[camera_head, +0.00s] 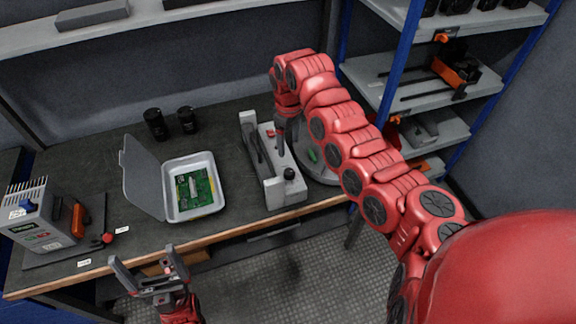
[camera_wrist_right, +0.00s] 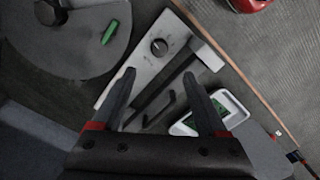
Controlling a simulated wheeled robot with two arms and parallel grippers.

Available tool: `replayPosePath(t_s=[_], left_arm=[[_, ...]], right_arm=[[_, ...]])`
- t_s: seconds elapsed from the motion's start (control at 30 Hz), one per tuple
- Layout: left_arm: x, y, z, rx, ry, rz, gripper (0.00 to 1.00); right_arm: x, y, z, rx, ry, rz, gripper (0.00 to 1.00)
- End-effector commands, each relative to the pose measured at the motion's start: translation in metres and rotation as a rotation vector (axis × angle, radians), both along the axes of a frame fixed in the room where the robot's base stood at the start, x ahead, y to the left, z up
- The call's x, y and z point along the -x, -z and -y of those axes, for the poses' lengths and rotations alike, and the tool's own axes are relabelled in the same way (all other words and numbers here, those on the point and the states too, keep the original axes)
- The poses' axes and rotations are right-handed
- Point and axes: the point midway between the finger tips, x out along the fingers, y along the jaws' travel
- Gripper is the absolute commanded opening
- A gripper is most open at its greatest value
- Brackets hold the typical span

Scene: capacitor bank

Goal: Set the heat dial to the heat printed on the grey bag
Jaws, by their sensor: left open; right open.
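The heat dial appears to be the black round knob (camera_head: 290,173) on the front end of a light grey sealer-like device (camera_head: 285,192) on the bench. The knob also shows in the right wrist view (camera_wrist_right: 158,46); its setting is too small to read. My right gripper (camera_wrist_right: 160,77) is open and empty above this device, its fingertips apart from the knob. In the head view the right arm partly covers the device's far end. My left gripper (camera_head: 142,256) is open and empty in front of the bench edge. I cannot make out a grey bag or its print.
A grey tray with a raised lid (camera_head: 220,206) holds a green circuit board (camera_head: 193,188). A round grey plate (camera_wrist_right: 95,62) bears a green part (camera_wrist_right: 110,32). Two black cylinders (camera_head: 155,125) stand behind. A grey station (camera_head: 35,220) is at left; shelves stand right.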

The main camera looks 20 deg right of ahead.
Motion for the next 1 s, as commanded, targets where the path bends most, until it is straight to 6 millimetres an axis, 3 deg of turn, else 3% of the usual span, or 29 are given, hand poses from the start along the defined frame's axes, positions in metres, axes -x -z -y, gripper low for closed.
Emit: replayPosePath(t_s=[0.2, 0.5, 0.7, 1.0], left_arm=[[0.000, -0.020, 0.000, 0.000, 0.000, 0.000, 1.00], [0.000, -0.025, 0.000, 0.000, 0.000, 0.000, 1.00], [0.000, -0.026, 0.000, 0.000, 0.000, 0.000, 1.00], [0.000, -0.026, 0.000, 0.000, 0.000, 0.000, 1.00]], right_arm=[[0.001, 0.050, 0.000, 0.000, -0.001, -0.005, 0.76], [0.001, 0.113, -0.001, 0.000, -0.001, -0.002, 0.76], [0.000, 0.127, 0.000, -0.001, 0.000, 0.001, 0.76], [0.000, 0.128, 0.000, -0.001, 0.000, 0.003, 0.76]])
